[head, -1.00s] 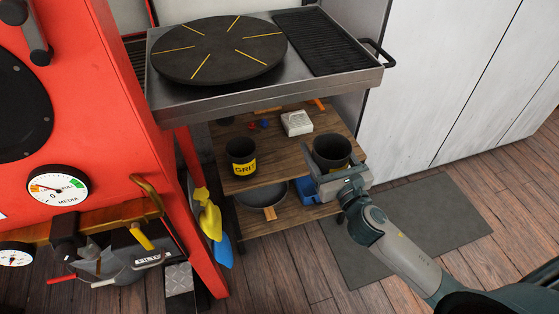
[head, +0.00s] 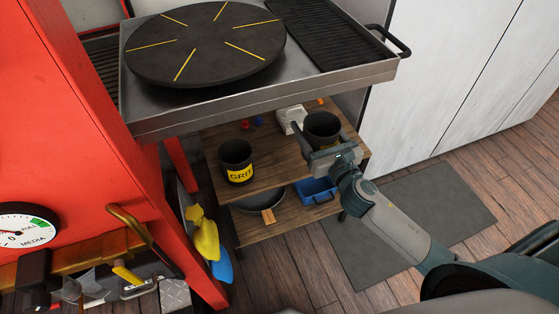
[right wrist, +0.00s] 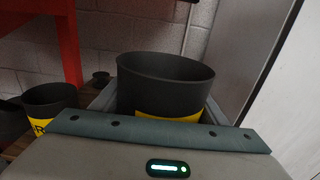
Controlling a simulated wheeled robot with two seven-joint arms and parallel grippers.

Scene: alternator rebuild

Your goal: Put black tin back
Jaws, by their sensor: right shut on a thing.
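A black tin (head: 322,126) with an open top is between the fingers of my right gripper (head: 322,150), at the right end of the upper wooden shelf. My right gripper is shut on it. In the right wrist view the tin (right wrist: 165,85) is upright, with part of a yellow label showing above the gripper body. Its base is hidden, so I cannot tell whether it touches the shelf. A second black tin (head: 236,154) with a yellow GRIT label stands on the left of the same shelf. My left gripper is not in view.
The upper shelf (head: 270,178) has a white box (head: 291,117) close beside the held tin. A metal top with a dark round plate (head: 205,45) overhangs the shelf. Below are a grey pan (head: 255,201) and a blue bin (head: 316,191). A red machine stands left.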

